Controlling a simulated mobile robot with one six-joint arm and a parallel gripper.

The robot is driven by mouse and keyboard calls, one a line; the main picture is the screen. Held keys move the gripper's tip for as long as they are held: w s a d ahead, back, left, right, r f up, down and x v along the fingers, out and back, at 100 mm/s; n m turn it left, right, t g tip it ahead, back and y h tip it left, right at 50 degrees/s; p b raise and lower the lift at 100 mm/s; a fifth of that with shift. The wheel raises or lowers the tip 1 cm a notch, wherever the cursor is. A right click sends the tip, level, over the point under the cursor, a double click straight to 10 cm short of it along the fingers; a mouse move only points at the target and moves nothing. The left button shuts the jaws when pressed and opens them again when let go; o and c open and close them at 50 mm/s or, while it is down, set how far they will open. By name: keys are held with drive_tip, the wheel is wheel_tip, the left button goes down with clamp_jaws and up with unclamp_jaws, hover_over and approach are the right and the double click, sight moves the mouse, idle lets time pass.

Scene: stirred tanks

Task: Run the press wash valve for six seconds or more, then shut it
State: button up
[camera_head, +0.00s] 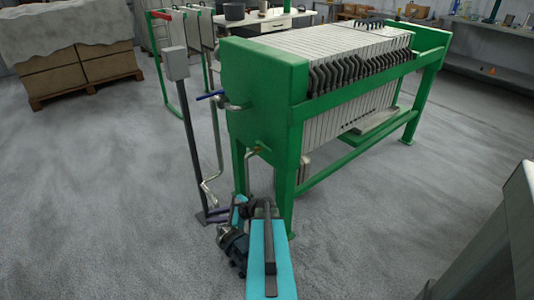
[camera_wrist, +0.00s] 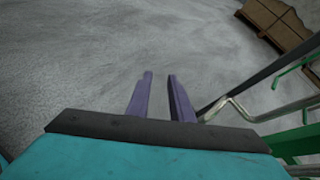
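The green filter press (camera_head: 265,85) stands at the centre of the head view, with a row of pale plates. A short blue lever (camera_head: 210,95) sits on a pipe fitting at the press's left end; it looks like the wash valve handle. Whether the valve is open or shut is too small to tell. My gripper (camera_wrist: 160,75) shows two purple fingers, apart with bare floor between them. In the head view my gripper (camera_head: 213,214) is low, near the foot of the grey post, well below the blue lever and apart from it. The lever is not visible in the wrist view.
A grey post with a box (camera_head: 176,65) stands left of the press. A bent metal pipe (camera_head: 216,150) runs down between them; a pipe (camera_wrist: 235,107) also shows at right in the wrist view. A covered pallet load (camera_head: 70,70) is at back left. The left floor is clear.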

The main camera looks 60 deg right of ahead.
drive_tip(key=s+d+r+m+t+h+b, duration=0.1)
drive_tip(key=s+d+r+m+t+h, duration=0.2)
drive_tip(key=d, duration=0.6)
drive_tip(key=s+d+r+m+t+h+b, duration=0.15)
drive_tip(key=s+d+r+m, duration=0.3)
drive_tip(key=d, duration=0.45)
drive_tip(key=m+t+h+b, duration=0.1)
drive_tip(key=m+h, duration=0.4)
drive_tip(key=m, duration=0.1)
approach(267, 149)
drive_tip(key=v, duration=0.3)
drive_tip(key=shift+s+d+f+n, duration=0.1)
drive_tip(key=shift+s+f+n, duration=0.05)
drive_tip(key=shift+f+n, duration=0.15)
drive_tip(key=b+x, duration=0.1)
drive_tip(key=x, duration=1.3)
drive_tip(key=shift+s+d, duration=0.1)
drive_tip(key=shift+d, duration=0.05)
